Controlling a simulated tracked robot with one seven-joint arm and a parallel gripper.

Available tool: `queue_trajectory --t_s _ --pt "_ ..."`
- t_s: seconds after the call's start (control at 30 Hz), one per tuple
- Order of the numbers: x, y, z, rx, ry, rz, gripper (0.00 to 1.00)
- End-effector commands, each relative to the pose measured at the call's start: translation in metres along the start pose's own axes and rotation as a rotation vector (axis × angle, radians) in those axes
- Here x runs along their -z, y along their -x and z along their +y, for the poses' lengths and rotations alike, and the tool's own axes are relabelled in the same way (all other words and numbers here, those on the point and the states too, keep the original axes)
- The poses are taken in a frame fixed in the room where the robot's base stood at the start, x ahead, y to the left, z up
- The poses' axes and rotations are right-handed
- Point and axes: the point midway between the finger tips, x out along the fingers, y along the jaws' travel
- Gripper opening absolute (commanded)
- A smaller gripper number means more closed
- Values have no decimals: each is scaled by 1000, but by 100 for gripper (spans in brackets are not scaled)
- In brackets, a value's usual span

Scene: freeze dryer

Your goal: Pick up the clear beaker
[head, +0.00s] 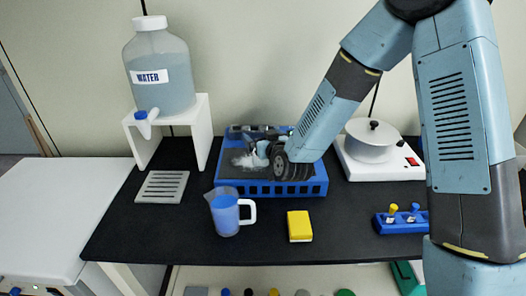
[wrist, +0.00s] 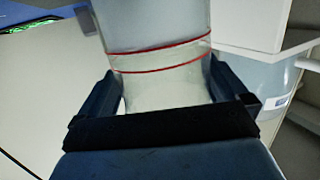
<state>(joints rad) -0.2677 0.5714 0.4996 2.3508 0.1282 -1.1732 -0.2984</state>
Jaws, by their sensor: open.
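The clear beaker (wrist: 160,60) has red lines around it and fills the middle of the wrist view. My gripper (wrist: 165,88) is open, with one dark finger on each side of the beaker. I cannot tell whether the fingers touch it. In the head view my gripper (head: 262,150) reaches down over the blue tray (head: 285,189) with a dark inside. A pale, clear shape (head: 243,160) shows just left of the gripper there, partly hidden and hard to make out.
A jug of blue liquid (head: 226,214) and a yellow sponge (head: 299,226) stand in front of the tray. A water tank (head: 160,75) on a white stand (head: 200,135) is at the left. A white pot (head: 372,143) on a hotplate (head: 390,170) is at the right.

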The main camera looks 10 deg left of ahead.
Motion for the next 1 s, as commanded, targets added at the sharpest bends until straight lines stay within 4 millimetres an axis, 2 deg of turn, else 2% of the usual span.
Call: queue_trajectory --t_s 0.13,0.77,1.0 --pt "0 0 -6 9 1 0 99" --pt "0 0 -11 15 2 0 39" --pt "0 0 -11 15 2 0 38"
